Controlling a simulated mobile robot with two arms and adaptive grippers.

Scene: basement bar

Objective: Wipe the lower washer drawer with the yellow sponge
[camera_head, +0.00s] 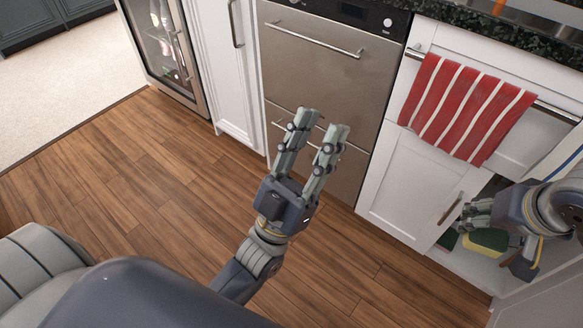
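The stainless-steel washer has an upper drawer (325,75) and a lower drawer (345,178), each with a bar handle. My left gripper (320,123) is open and empty, its two fingers apart in front of the lower drawer and hiding part of its handle. Whether it touches the drawer I cannot tell. A yellow sponge (487,238) with a green side lies in the open cabinet at the right. My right gripper (467,220) is just above and left of the sponge; its fingertips are small and overlapping, so whether they are apart is unclear.
A white cabinet door (412,187) stands right of the washer. A red striped towel (465,108) hangs on a bar above it. A dark green item (447,239) lies left of the sponge. A glass-door fridge (163,45) is at left; the wooden floor (130,180) is clear.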

